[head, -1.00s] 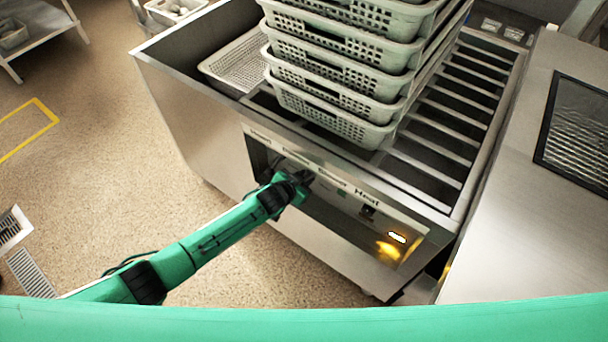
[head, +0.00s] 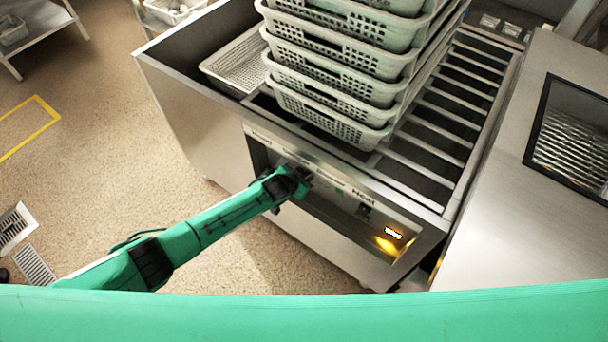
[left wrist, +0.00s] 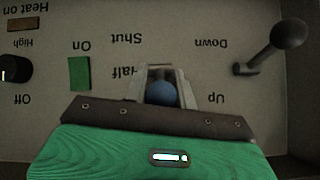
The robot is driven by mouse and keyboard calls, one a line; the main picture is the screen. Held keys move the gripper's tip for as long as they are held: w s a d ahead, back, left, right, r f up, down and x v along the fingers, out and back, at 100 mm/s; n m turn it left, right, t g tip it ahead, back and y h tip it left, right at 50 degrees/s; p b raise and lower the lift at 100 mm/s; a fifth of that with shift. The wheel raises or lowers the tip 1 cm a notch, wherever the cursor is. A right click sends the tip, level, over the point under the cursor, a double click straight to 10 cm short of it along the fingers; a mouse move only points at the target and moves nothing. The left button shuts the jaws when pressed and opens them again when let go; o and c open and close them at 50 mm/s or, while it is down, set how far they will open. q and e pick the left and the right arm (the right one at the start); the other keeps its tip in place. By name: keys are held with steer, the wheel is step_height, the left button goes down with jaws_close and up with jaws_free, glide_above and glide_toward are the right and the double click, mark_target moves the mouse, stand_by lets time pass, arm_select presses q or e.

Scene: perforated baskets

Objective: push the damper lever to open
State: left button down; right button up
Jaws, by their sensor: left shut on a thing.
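My left gripper (head: 306,176) is at the front control panel (head: 340,192) of the steel unit. In the left wrist view my left gripper (left wrist: 160,76) has its two pale fingers on both sides of a blue ball knob (left wrist: 161,94), shut on it. This looks like the damper lever's knob; its shaft is hidden. The labels "Shut" and "Half", upside down in this view, are beside it, and any further label is hidden by my gripper. In the head view the lever is hidden behind my gripper. My right gripper is in neither view.
Another lever with a dark ball knob (left wrist: 289,33) stands between "Down" and "Up". A green switch (left wrist: 79,73) and a black dial (left wrist: 14,70) are on the other side. Stacked perforated baskets (head: 330,85) stand on rails above the panel. The floor beside my arm is clear.

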arm_select(q)
steer(key=shift+w+r, duration=0.1)
steer(key=shift+r, duration=0.05)
steer(key=c, duration=1.2)
jaws_free()
steer(key=shift+o, duration=0.2)
steer(key=v, duration=1.3)
steer(key=shift+s+r+p, duration=0.15)
steer(key=shift+s+p, duration=0.15)
steer(key=shift+s, duration=0.05)
steer(key=shift+a, duration=0.1)
